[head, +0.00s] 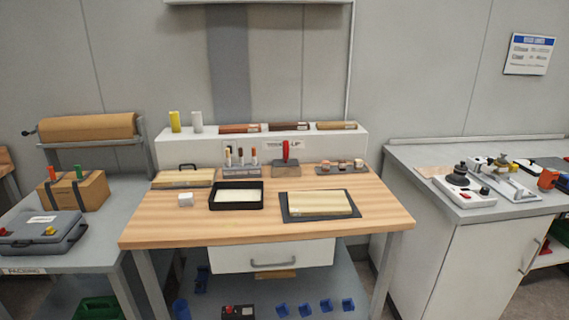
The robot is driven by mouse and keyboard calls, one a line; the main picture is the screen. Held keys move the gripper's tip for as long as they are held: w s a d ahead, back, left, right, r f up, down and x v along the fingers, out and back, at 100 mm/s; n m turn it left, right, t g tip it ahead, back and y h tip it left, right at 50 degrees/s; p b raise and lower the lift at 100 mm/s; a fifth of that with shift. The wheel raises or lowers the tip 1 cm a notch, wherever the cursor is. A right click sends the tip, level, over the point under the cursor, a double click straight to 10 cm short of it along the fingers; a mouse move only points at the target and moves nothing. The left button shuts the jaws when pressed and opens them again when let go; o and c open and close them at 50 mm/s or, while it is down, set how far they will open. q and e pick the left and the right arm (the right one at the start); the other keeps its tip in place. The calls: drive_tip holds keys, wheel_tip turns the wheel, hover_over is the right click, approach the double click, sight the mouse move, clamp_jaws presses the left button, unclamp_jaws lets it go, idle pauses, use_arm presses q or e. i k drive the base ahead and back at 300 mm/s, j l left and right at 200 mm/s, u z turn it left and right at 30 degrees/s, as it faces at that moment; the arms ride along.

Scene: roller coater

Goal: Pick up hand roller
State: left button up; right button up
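I cannot clearly make out a hand roller. A red upright piece (286,150), perhaps a handle, stands at a dark grey block (287,163) at the back of the wooden workbench (160,222); it is too small to tell what tool it is. A black tray (236,206) with a pale cream inside sits left of the middle of the bench. A pale wooden board (320,204) lies on a dark mat (287,215) to its right. Neither of my grippers shows in the head view.
A rack of small bottles (241,171) stands behind the tray. A grey case (42,232) is on the left table. Instruments (464,187) stand on the right counter. The bench's front strip is clear.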

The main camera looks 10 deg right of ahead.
sight(286, 162)
drive_tip(key=i+z, duration=1.05)
drive_tip(key=k+j, duration=0.05)
